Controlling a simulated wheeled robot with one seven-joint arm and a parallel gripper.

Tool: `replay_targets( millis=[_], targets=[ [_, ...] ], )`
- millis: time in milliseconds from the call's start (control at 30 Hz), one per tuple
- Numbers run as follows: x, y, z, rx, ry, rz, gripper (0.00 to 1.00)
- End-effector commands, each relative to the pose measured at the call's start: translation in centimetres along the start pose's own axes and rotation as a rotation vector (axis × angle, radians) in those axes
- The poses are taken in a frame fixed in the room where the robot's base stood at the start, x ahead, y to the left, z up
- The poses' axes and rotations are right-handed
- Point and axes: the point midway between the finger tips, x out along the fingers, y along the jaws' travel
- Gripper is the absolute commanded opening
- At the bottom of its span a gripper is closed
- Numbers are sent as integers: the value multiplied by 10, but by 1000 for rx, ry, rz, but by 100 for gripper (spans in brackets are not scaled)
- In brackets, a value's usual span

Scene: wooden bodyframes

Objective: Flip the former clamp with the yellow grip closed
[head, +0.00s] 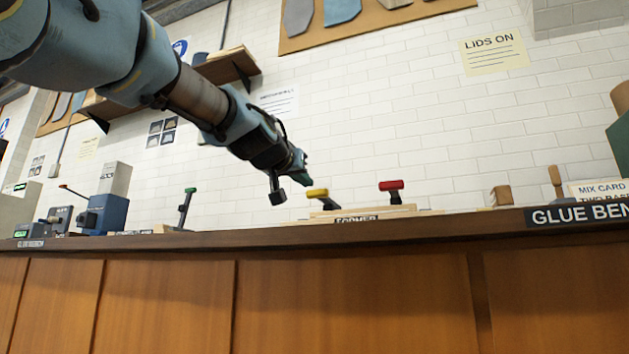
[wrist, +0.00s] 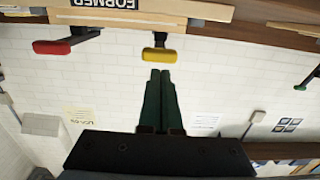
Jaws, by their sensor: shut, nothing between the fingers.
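The former (head: 370,213) is a low wooden block with a FORMER label on the bench. Two clamps with dark levers stand on it. The yellow grip (head: 317,193) is on the left clamp, its lever slanting up to the grip. The red grip (head: 391,185) is on the right clamp, also raised. In the upside-down wrist view the yellow grip (wrist: 159,54) lies just beyond the fingertips, with the red grip (wrist: 52,47) to the left. My gripper (head: 303,158) has its green fingers shut and empty, above and slightly left of the yellow grip, apart from it.
A green-gripped lever (head: 190,190) stands on the bench (head: 430,222) to the left, near a blue machine (head: 107,212). Wooden tools (head: 502,195) and a mix card (head: 600,191) are to the right. A tiled wall (head: 400,110) is behind.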

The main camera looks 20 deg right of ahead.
Motion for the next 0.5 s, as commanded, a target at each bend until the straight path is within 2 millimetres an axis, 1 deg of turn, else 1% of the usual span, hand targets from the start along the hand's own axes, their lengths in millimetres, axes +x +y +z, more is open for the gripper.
replay_targets(
  millis=[33,100,200,333,500],
  targets=[
    [-12,1,-4,0,4,1,0],
    [-24,0,-5,0,7,0,0],
    [-38,-1,-2,1,14,-3,0],
    [-48,-1,-5,0,16,-3,0],
    [-52,0,-7,0,16,-2,0]
  ],
)
